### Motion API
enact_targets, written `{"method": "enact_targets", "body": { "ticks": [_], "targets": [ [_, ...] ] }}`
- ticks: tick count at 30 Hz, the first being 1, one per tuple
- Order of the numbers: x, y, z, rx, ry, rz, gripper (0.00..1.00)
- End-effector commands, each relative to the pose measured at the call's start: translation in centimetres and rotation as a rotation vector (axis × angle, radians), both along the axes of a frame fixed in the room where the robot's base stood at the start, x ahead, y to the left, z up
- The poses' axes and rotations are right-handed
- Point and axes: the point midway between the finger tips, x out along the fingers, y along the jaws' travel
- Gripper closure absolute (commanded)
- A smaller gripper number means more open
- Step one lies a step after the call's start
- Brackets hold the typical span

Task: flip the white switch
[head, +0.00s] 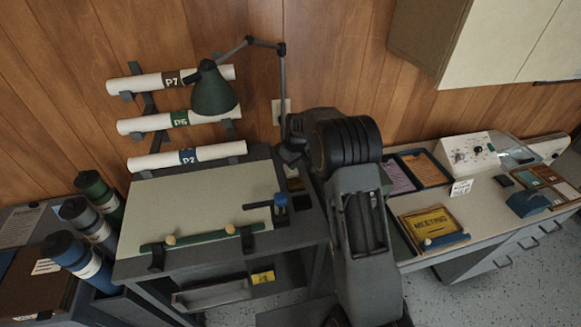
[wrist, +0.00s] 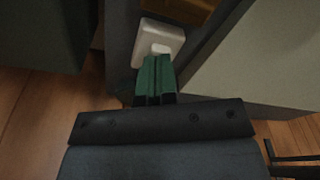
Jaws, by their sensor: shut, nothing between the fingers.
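The white switch shows in the wrist view as a pale square plate (wrist: 157,42) with a small raised white rocker (wrist: 160,48), set by a dark grey edge. My gripper (wrist: 155,59) has green fingers that are shut and empty. Their tips are right at the lower edge of the rocker; I cannot tell whether they touch it. In the head view my arm hides the gripper. A pale plate (head: 276,112) shows there on the wooden wall behind the lamp post; I cannot tell whether it is the same one.
A dark green lamp (head: 214,92) on a jointed arm hangs left of my arm. Rolled plans (head: 180,122) sit on wall racks above a drawing board (head: 190,200). At right, a counter holds trays, a yellow folder (head: 433,226) and a white box with knobs (head: 467,150).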

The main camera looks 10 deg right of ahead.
Motion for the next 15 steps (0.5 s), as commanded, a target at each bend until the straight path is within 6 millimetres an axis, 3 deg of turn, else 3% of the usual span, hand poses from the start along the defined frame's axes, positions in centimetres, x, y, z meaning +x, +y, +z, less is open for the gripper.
{"method": "enact_targets", "body": {
  "ticks": [15],
  "targets": [
    [-0.01, 0.0, -0.87, 0.0, 0.0, 0.0, 1.0]
  ]
}}
